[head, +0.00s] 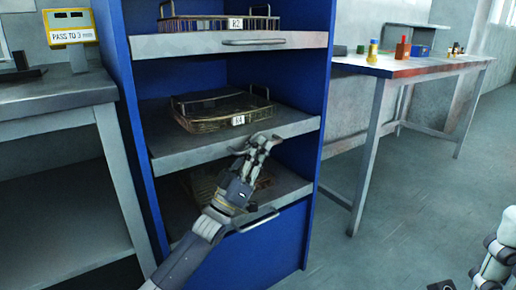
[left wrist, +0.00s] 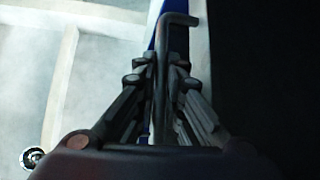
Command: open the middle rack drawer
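The blue rack (head: 137,130) stands in the middle of the head view with three grey drawers. The middle rack drawer (head: 190,156) holds a wire basket (head: 222,112) with a white tag.
The top drawer (head: 200,42) and lower drawer (head: 290,195) look closed; the lower handle (head: 258,222) is near my left forearm. A grey bench (head: 60,92) stands left, a table (head: 400,68) with small items right. Floor (head: 400,200) right of the rack is clear.

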